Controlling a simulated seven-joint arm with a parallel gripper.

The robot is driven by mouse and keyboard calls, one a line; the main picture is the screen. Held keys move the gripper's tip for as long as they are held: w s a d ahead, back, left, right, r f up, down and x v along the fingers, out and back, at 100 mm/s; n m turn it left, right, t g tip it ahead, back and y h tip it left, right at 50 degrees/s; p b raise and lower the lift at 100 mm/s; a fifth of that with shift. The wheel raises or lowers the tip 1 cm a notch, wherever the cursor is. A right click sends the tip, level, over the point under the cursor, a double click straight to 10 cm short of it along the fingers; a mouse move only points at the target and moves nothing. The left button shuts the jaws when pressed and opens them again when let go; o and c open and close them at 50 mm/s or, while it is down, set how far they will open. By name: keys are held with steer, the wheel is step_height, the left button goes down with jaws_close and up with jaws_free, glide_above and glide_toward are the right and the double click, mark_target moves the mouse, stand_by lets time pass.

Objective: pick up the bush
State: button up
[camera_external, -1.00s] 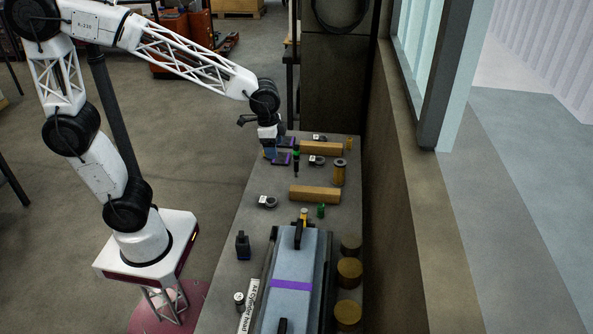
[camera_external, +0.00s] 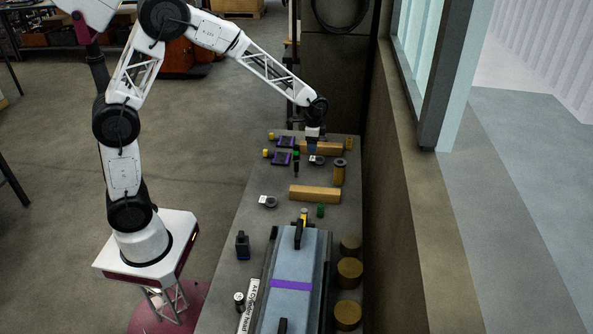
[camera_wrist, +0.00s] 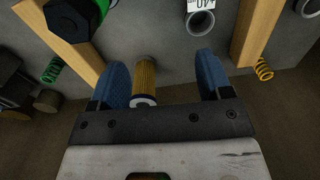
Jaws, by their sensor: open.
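Grey ring-shaped parts with white labels, which look like bushes, lie on the bench. One labelled bush (camera_external: 317,160) lies between two wooden blocks, close below my gripper (camera_external: 312,149). In the wrist view this bush (camera_wrist: 200,22) shows at the top, its label partly cut off, ahead of the right fingertip. My gripper (camera_wrist: 165,75) points down with its blue fingers wide apart and nothing held. Another ring (camera_wrist: 308,8) is cut off at the top right; a further one (camera_external: 268,201) lies nearer the front. Which ring the task means is not clear.
A yellow filter (camera_wrist: 145,78) stands close to the left finger in the wrist view. Wooden blocks (camera_external: 315,194) (camera_wrist: 258,25) lie on both sides, with a green spring (camera_wrist: 53,69) and a yellow spring (camera_wrist: 264,69). A wall borders the bench on the right.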

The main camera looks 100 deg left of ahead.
glide_above(314, 158)
step_height(314, 158, down, 5)
steer(key=shift+a+f, duration=0.1)
steer(key=shift+f, duration=1.25)
steer(key=shift+s+f, duration=0.1)
steer(key=shift+f, duration=2.5)
steer(key=c, duration=1)
